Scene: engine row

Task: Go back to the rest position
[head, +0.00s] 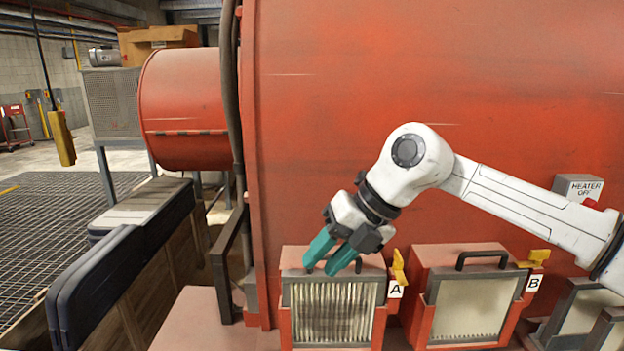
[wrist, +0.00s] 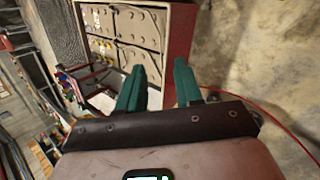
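My gripper (head: 326,266) has two teal fingers and is at the end of my white arm, which reaches in from the right. In the head view its fingertips point down and left, over the top of the red filter box marked A (head: 286,325). The fingers partly cover that box's top and handle; I cannot tell whether they touch it. In the wrist view the fingers of my gripper (wrist: 158,85) stand apart with nothing between them.
A red filter box marked B (head: 470,256) stands to the right, with loose framed filters (head: 580,310) beyond it. A large red housing (head: 430,60) rises behind. A grey HEATER OFF box (head: 577,186) is at right. Dark folded panels (head: 120,270) stand at left.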

